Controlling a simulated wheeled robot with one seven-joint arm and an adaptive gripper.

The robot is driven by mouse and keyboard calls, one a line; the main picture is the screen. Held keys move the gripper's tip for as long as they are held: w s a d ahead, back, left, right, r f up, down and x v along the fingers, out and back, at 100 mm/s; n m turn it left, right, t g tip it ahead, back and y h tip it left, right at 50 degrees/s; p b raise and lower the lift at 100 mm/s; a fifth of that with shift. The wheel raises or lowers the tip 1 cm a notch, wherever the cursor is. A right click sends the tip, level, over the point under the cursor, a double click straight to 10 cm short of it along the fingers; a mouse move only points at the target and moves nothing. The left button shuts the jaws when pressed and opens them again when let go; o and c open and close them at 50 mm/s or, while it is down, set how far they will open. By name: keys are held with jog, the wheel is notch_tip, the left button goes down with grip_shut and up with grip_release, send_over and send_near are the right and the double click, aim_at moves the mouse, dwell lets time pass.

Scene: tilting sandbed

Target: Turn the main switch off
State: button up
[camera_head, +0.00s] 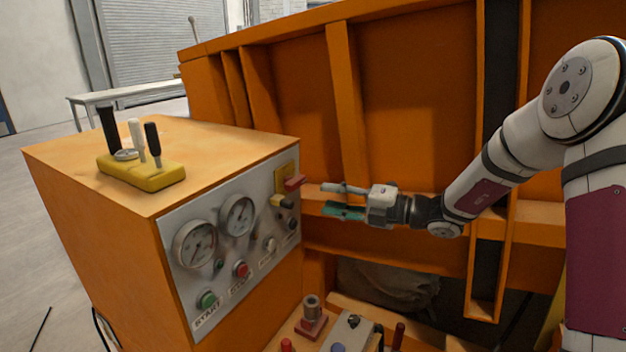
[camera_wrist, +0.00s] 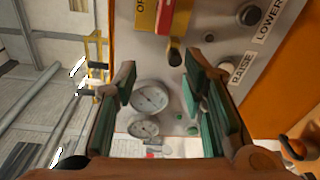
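The main switch appears to be the red handle (camera_head: 294,183) on a yellow plate (camera_head: 281,179), at the top right corner of the grey control panel. In the wrist view the red handle (camera_wrist: 175,17) is at the top edge, partly cut off, beside the yellow plate (camera_wrist: 146,15) with black lettering, partly readable as "OF". My gripper (camera_head: 325,199) is open and empty, a little right of the handle and slightly lower in the head view. Its green-padded fingers (camera_wrist: 160,82) stand apart in the wrist view, with the handle beyond them and not between them.
The panel (camera_head: 250,262) also carries two round gauges (camera_head: 195,244), green and red buttons and black knobs. A yellow lever block (camera_head: 140,171) stands on the orange cabinet. An orange ribbed wall (camera_head: 400,110) rises behind my gripper. Small parts (camera_head: 312,318) sit low in front.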

aim_at(300, 184)
jog(key=w+a+m, duration=0.1)
jog(key=w+a, duration=0.1)
jog(key=w, duration=0.1)
jog(key=w+a+m+t, duration=0.1)
jog(key=w+a, duration=0.2)
jog(key=w+a+m+p, duration=0.1)
jog(key=w+a, duration=0.2)
jog(key=w, duration=0.1)
jog(key=shift+a+f+t, duration=0.2)
jog(key=shift+f+t, duration=0.1)
jog(key=shift+f, duration=0.1)
jog(key=shift+c, duration=0.3)
grip_shut()
